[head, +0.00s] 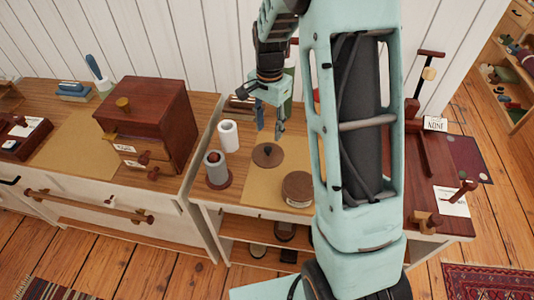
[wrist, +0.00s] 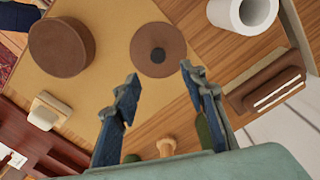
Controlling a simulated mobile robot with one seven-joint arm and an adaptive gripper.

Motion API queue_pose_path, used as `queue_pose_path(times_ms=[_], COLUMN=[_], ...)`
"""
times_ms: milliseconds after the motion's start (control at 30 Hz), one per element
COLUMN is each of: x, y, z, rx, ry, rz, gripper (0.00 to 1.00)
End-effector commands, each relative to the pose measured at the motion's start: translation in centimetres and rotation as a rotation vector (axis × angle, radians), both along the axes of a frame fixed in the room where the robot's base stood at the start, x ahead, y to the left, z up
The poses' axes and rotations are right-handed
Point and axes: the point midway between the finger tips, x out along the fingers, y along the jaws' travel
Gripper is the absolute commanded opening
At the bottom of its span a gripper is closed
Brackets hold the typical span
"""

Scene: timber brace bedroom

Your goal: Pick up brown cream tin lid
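The brown round lid with a dark knob (head: 267,155) lies flat on the tan mat (head: 262,188) on the wooden counter. It also shows in the wrist view (wrist: 145,62), just beyond my fingertips. My gripper (head: 270,131) is above the mat, over the far side of the lid, pointing down. Its two fingers stand apart with nothing between them, as the wrist view shows (wrist: 158,76). They appear clear of the lid. A brown round tin (head: 297,190) stands to the right and nearer the front; it is at upper left in the wrist view (wrist: 61,52).
A white roll (head: 228,136) and a grey cylinder on a red base (head: 216,170) stand left of the lid. A brown block with pale stripes (wrist: 268,85) lies near the gripper. A dark red drawer box (head: 150,120) stands further left. My arm hides part of the counter's right.

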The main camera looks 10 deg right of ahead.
Motion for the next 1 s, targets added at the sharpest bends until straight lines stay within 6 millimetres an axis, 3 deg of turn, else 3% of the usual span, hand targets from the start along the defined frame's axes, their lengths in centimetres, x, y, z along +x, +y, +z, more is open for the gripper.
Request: queue_pose_path(times_ms=[600,900,1000], x=[-0.5,-0.4,-0.5], y=[0.3,0.3,0.3], z=[-7.1,-7.5,-7.5], rx=[-0.001,-0.001,-0.001], ry=[0.001,-0.002,-0.002], rz=[0.001,0.001,0.001], gripper=[0.39,0.39,0.28])
